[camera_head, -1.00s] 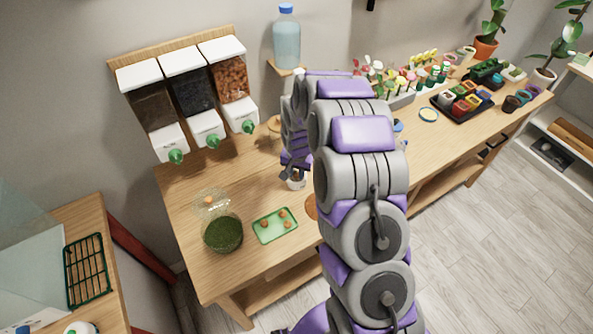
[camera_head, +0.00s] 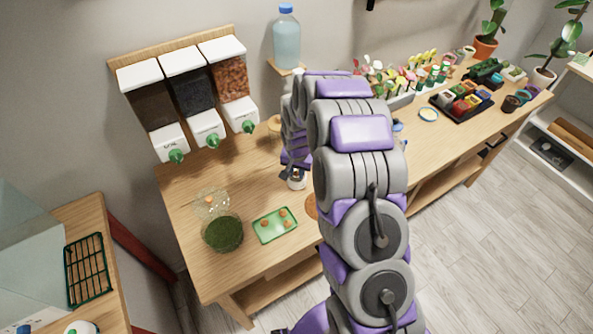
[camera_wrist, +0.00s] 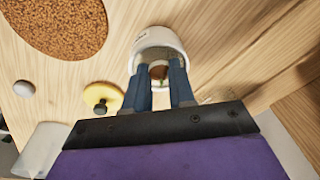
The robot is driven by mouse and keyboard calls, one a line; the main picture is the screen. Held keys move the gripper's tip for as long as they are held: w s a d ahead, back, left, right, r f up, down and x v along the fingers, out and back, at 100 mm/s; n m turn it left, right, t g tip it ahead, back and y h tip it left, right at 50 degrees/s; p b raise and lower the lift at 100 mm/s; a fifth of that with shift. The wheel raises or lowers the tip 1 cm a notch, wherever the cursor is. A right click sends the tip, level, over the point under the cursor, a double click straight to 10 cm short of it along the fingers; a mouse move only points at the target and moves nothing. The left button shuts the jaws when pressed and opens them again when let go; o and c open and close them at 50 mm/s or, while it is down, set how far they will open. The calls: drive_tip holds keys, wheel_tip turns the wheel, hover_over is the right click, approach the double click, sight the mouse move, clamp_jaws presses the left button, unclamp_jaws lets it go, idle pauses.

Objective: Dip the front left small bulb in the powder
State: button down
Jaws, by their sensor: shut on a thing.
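My gripper (camera_wrist: 162,82) is shut on a small brown bulb (camera_wrist: 159,72), which shows between the blue fingertips. The fingertips and bulb are at the mouth of a small white pot (camera_wrist: 151,37), reaching inside its rim. The powder in the pot is mostly hidden by the fingers, so I cannot tell whether the bulb touches it. In the head view the pot (camera_head: 297,184) stands on the bench just below my gripper (camera_head: 296,172). A green tray (camera_head: 260,236) to the left holds several small orange-brown bulbs (camera_head: 283,213).
A glass bowl of green material (camera_head: 223,234) stands left of the tray. Three dispensers (camera_head: 190,90) hang on the wall behind. In the wrist view are a round brown granular patch (camera_wrist: 60,22) and a yellow disc with a dark knob (camera_wrist: 103,97). Bare wood surrounds the pot.

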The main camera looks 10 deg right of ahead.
sight(297, 172)
drive_tip(key=shift+r+p, duration=0.9)
drive_tip(key=shift+r, duration=2.55)
